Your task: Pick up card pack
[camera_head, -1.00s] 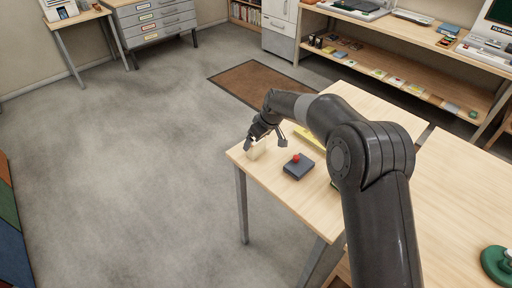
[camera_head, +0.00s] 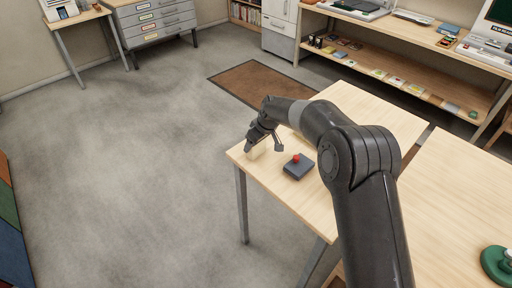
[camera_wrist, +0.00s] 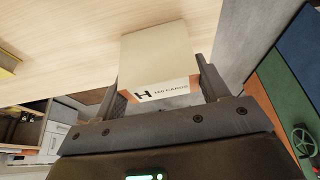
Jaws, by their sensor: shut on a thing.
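The card pack (camera_wrist: 158,58) is a pale cream box with an orange lower edge and dark lettering with a large H on its end. In the wrist view it sits between the two fingers of my gripper (camera_wrist: 160,85), which is shut on it. In the head view my gripper (camera_head: 262,145) is at the table's left corner, and the pale pack (camera_head: 257,150) shows partly behind the fingers. I cannot tell whether the pack touches the wooden table (camera_head: 275,178) or is just above it.
A dark joystick box with a red knob (camera_head: 297,166) stands on the table right of my gripper. A yellow item (camera_wrist: 8,58) shows at the left in the wrist view. A green object (camera_head: 497,262) is on the nearer table. Open floor lies left of the table.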

